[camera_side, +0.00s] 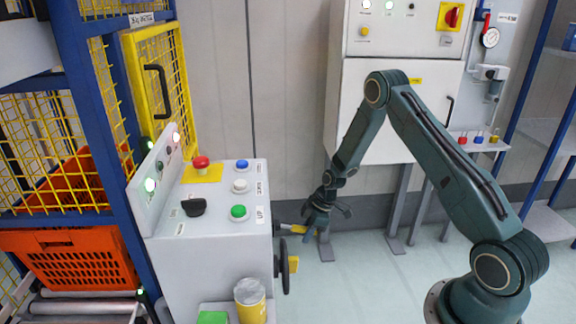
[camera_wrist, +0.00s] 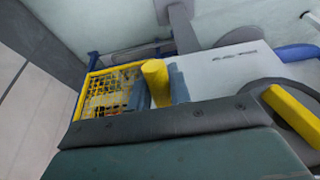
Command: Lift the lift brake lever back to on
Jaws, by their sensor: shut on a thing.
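The brake lever sticks out from the right side of the grey console, roughly level with a slight downward slope in the side view. Its yellow grip (camera_side: 294,228) reaches my gripper (camera_side: 305,235). In the wrist view the yellow grip (camera_wrist: 155,75) stands between the two blue-grey fingers of my gripper (camera_wrist: 158,95), which are shut on it. The lever's pivot is not clear in the wrist view, and the lettering on the console side there is too blurred to read.
A black handwheel with a yellow knob (camera_side: 284,267) sits just below the lever. The console (camera_side: 215,250) carries several buttons and a red stop button (camera_side: 201,163). An orange tote (camera_side: 70,262) lies on rollers at left. A white cabinet (camera_side: 370,110) stands behind my arm.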

